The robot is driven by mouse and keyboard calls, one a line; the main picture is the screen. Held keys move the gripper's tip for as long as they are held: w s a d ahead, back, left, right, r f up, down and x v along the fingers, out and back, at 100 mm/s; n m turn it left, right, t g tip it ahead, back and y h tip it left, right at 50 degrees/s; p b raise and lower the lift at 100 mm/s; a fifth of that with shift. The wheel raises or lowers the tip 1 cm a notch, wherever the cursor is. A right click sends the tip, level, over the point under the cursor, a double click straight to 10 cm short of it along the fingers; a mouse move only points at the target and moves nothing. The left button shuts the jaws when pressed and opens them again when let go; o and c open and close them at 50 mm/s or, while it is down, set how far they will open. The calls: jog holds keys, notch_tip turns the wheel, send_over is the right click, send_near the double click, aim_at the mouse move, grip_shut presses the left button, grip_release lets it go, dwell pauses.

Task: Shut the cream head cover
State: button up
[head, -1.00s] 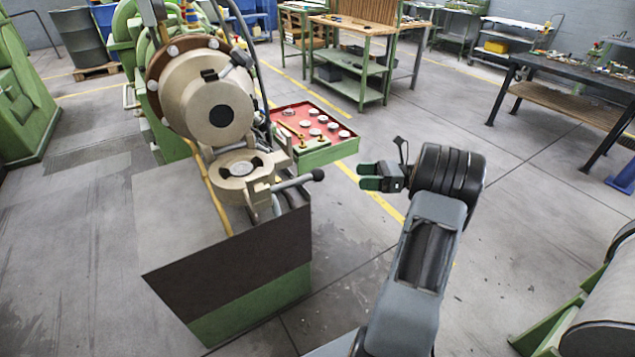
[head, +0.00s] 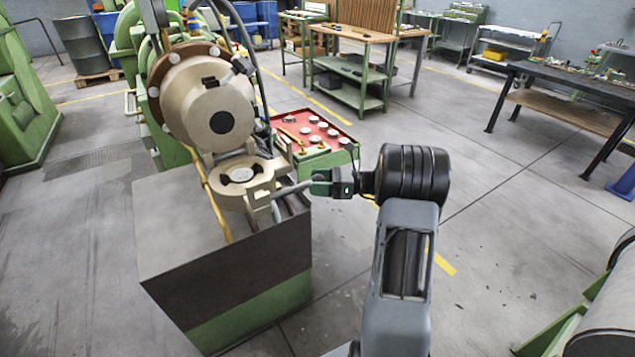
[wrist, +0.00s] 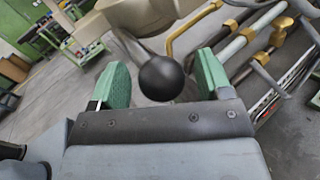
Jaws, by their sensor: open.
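The cream extruder head (head: 205,100) faces forward on its brown flange. The cream head cover (head: 236,198) is swung open and lies flat in front of and below it, with a round seat on top. A grey handle bar (head: 290,190) sticks out from the cover to the right, toward my gripper (head: 320,184). In the wrist view, the handle's black ball knob (wrist: 166,78) sits between the two green finger pads of my gripper (wrist: 162,72). The gripper is open, with gaps on both sides of the knob. In the head view the knob is hidden by the gripper.
A dark-fronted machine base (head: 235,270) stands under the cover. A red tray (head: 325,132) with several round parts is just behind my gripper. A workbench (head: 350,35) stands at the back.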

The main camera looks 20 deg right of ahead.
jog(key=shift+c, duration=0.2)
jog(key=c, duration=1.2)
jog(key=shift+r, duration=0.1)
